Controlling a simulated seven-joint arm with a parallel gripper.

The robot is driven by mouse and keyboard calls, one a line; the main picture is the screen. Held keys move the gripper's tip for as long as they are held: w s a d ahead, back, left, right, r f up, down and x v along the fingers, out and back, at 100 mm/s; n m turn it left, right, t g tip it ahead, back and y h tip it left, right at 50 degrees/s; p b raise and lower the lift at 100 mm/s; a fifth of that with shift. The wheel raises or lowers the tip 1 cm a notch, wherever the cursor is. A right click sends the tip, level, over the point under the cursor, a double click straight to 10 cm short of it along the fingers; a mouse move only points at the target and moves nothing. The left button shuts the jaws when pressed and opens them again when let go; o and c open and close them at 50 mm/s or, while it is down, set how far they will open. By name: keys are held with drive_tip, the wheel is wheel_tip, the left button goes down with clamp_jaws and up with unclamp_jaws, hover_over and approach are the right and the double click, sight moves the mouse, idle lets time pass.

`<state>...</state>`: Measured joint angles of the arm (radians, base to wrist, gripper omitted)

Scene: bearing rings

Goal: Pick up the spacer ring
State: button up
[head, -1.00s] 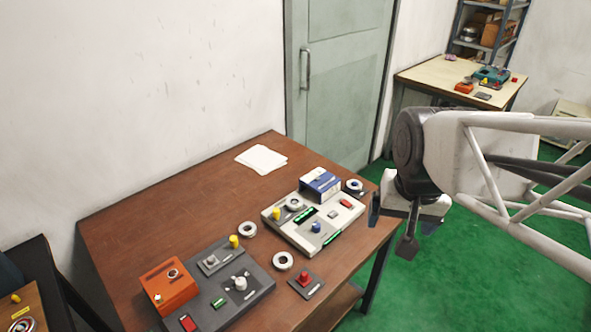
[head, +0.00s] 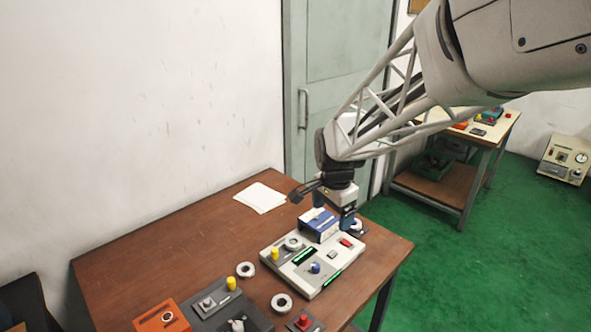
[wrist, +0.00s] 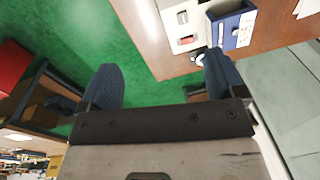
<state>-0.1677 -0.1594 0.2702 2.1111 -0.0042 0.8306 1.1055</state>
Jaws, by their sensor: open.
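Several pale rings with dark centres are on the brown table, and I cannot tell by look which is the spacer ring. Two lie on bare wood, one ring (head: 245,269) left of the white panel and one ring (head: 281,302) in front of it. Another ring (head: 293,243) sits on the panel. A ring with a dark surround (head: 357,226) lies by the blue box near the table edge, partly hidden by my gripper. My gripper (head: 333,210) is open and empty above the box's area. In the wrist view, its right finger partly covers that ring (wrist: 198,57).
The blue box (head: 318,226) stands at the back of the white panel (head: 290,262). A grey panel (head: 237,304), an orange box (head: 162,318) and a red-button plate (head: 303,321) are at the front. Papers (head: 260,197) lie at the back. The left tabletop is clear.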

sight(292, 242)
drive_tip(key=w+a+f+m, duration=0.2)
drive_tip(key=w+a+f, duration=0.1)
drive_tip(key=w+f, duration=0.1)
drive_tip(key=w+a+f+m, duration=0.2)
drive_tip(key=w+a+f, duration=0.2)
drive_tip(key=f, duration=0.1)
drive_tip(key=w+a+f+m+g, duration=0.1)
drive_tip(key=w+a+f+m, duration=0.1)
drive_tip(key=w+f, duration=0.3)
drive_tip(key=shift+w+a+f, duration=0.1)
drive_tip(key=shift+a+f, duration=0.05)
drive_tip(key=shift+a, duration=0.55)
drive_tip(key=shift+f, duration=1.3)
drive_tip(key=shift+w+d+f, duration=0.1)
drive_tip(key=shift+f, duration=1.2)
drive_tip(key=shift+w+d+f, duration=0.1)
drive_tip(key=shift+f, duration=1.2)
drive_tip(key=shift+c, duration=0.2)
